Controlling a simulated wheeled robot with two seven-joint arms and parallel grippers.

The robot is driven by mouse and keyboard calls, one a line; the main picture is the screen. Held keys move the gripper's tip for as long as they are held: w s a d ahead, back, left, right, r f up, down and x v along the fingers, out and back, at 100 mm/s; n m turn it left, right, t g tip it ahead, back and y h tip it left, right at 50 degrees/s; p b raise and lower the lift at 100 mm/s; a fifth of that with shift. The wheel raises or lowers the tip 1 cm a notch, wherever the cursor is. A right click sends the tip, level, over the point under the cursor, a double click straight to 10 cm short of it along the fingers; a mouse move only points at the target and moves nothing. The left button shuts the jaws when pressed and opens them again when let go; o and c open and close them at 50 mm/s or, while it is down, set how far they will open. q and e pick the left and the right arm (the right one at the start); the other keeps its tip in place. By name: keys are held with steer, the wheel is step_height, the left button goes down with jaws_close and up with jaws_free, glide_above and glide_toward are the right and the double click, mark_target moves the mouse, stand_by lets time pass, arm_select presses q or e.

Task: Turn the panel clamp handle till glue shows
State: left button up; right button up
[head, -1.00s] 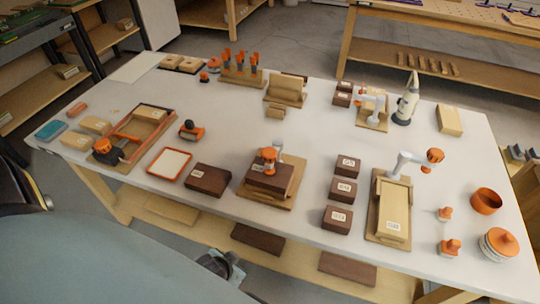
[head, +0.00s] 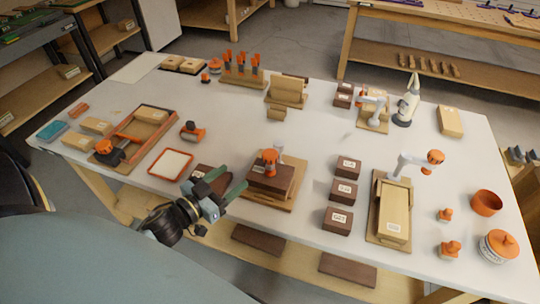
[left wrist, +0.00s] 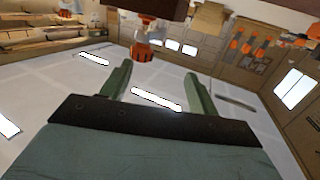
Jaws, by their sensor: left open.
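A wooden frame (head: 131,160) with a light panel (head: 152,115), an orange bar and a dark clamp body with an orange knob (head: 104,146) lies at the table's left. A central wooden fixture (head: 285,193) holds a dark block under an orange-tipped clamp (head: 269,160). Another fixture with a light board (head: 394,208) and an orange-knobbed grey arm (head: 434,157) is at the right. My left gripper (head: 234,181) is open, its fingers just left of the central fixture, partly hiding a dark block. Its open fingers show in the left wrist view (left wrist: 158,85); nothing is between them. My right gripper is out of view.
Several dark labelled blocks (head: 344,191) stand between the central and right fixtures. A white orange-rimmed tray (head: 170,164) lies left of my gripper. An orange bowl (head: 487,202) and a lidded jar (head: 500,244) are at the right.

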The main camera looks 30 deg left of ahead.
mark_target(270, 156)
arm_select(q)
steer(key=w+d+h, duration=0.1)
steer(key=w, duration=0.3)
steer(key=w+d+m+h, duration=0.1)
steer(key=w+d, duration=0.1)
steer(key=w, duration=0.2)
steer(key=w+d+r+h, duration=0.1)
steer(key=w+d, duration=0.1)
steer(key=w, duration=0.1)
steer(key=shift+w+r+m, duration=0.1)
steer(key=shift+w+m, duration=0.2)
steer(key=shift+w, duration=0.1)
steer(key=c, duration=1)
steer(key=shift+o, duration=0.2)
steer(key=shift+m+h, duration=0.3)
steer(key=shift+h, duration=0.1)
